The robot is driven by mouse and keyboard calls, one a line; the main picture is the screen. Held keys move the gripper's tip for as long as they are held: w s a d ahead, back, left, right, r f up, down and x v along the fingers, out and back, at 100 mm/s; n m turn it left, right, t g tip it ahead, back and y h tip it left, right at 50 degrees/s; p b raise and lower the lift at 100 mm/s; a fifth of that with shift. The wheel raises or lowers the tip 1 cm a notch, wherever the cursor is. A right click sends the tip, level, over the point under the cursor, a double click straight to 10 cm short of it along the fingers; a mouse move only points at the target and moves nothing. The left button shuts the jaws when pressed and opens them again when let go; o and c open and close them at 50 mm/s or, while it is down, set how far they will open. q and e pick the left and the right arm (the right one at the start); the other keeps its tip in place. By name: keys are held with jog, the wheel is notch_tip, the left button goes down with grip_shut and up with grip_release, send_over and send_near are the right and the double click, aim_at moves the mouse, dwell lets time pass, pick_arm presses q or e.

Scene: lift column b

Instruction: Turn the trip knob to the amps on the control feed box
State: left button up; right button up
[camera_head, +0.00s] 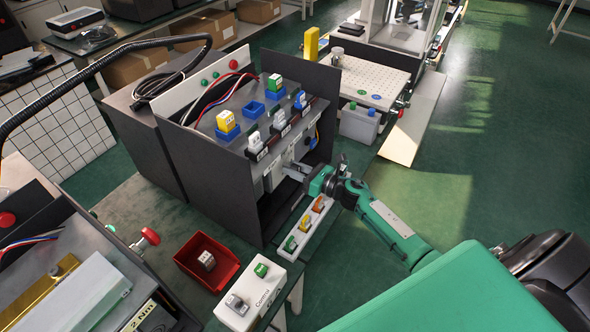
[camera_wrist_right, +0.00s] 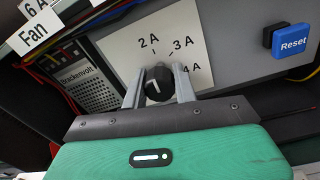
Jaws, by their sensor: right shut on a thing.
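The trip knob (camera_wrist_right: 158,86) is a round black knob with a white mark, on a pale dial plate (camera_wrist_right: 118,52) printed 2 A, 3 A and 4 A. The mark slants; which value it points to is hard to tell. My right gripper (camera_wrist_right: 158,78) is shut on the knob, one finger on each side. In the head view my right gripper (camera_head: 292,174) reaches into the open front of a dark box (camera_head: 218,180), and the knob is too small to make out. My left gripper is not in view.
A blue Reset button (camera_wrist_right: 290,41) is right of the dial and a Fan label (camera_wrist_right: 33,31) is upper left. Below the arm is a white strip with coloured switches (camera_head: 307,226). A red tray (camera_head: 188,262) and a white Control-labelled box (camera_head: 258,298) stand in front.

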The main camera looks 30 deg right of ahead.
jog(key=m, duration=0.3)
jog(key=shift+m+b, duration=0.35)
jog(key=shift+m, duration=0.05)
jog(key=m, duration=0.3)
jog(key=shift+m, duration=0.4)
jog(key=m, duration=0.4)
jog(key=shift+m+t, duration=0.3)
jog(key=m+p, duration=0.1)
jog(key=m, duration=0.3)
jog(key=shift+m, duration=0.3)
jog(key=m+p, duration=0.1)
jog(key=m, duration=0.4)
jog(key=shift+m, duration=0.3)
jog(key=m+p, duration=0.1)
jog(key=m, duration=0.3)
jog(key=shift+m+h, duration=0.4)
jog(key=m+p, duration=0.1)
jog(key=m, duration=0.3)
jog(key=shift+f+m, duration=0.1)
jog(key=shift+m, duration=2.1)
